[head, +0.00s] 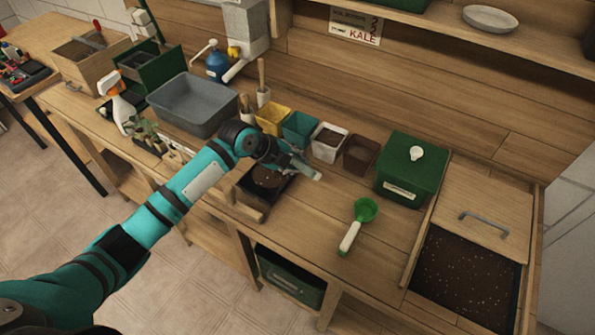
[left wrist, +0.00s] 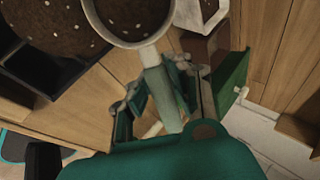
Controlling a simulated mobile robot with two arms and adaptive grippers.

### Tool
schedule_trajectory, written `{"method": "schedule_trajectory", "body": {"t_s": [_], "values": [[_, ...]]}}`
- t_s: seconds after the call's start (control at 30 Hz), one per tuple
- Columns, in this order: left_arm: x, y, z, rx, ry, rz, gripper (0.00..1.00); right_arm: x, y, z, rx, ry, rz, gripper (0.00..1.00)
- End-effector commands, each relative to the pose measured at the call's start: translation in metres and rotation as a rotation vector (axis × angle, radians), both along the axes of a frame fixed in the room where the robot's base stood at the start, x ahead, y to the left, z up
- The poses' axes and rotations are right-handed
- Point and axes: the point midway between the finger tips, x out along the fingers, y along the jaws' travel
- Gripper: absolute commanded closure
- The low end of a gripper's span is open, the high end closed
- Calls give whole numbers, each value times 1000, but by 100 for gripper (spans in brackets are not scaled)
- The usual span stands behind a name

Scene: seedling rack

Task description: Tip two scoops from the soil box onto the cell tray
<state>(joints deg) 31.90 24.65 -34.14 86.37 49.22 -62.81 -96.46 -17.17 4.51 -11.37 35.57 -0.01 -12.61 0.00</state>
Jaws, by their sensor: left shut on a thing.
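My left gripper (head: 292,162) is over the bench beside the black cell tray (head: 247,190). In the left wrist view the gripper (left wrist: 157,100) is shut on the handle of a pale-rimmed scoop (left wrist: 155,58). Its round bowl holds dark, speckled soil and looks level from here. The tray (left wrist: 42,82) shows left of the scoop, with a broad patch of soil on it. In the head view the held scoop is largely hidden by the gripper. The soil box (head: 465,283) is at the right, filled with dark soil and partly covered by a wooden lid. My right gripper is not in view.
Yellow, teal, white (head: 328,152) and brown pots line the back, beside a green lidded box (head: 410,180). A grey tub (head: 190,120) stands left. The front middle bench is otherwise clear.

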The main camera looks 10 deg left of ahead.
Motion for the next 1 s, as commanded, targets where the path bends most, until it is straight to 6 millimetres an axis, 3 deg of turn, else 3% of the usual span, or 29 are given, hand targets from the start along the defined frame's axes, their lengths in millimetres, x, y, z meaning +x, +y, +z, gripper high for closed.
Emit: {"method": "schedule_trajectory", "body": {"t_s": [0.03,0.6,0.8,1.0], "values": [[-2,4,-10,-43,-37,13,100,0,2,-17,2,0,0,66],[-5,13,0,-368,-305,107,100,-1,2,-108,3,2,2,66],[-5,15,5,-438,-361,127,100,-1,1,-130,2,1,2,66],[-6,16,9,-470,-387,135,100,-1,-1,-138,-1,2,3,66]]}}
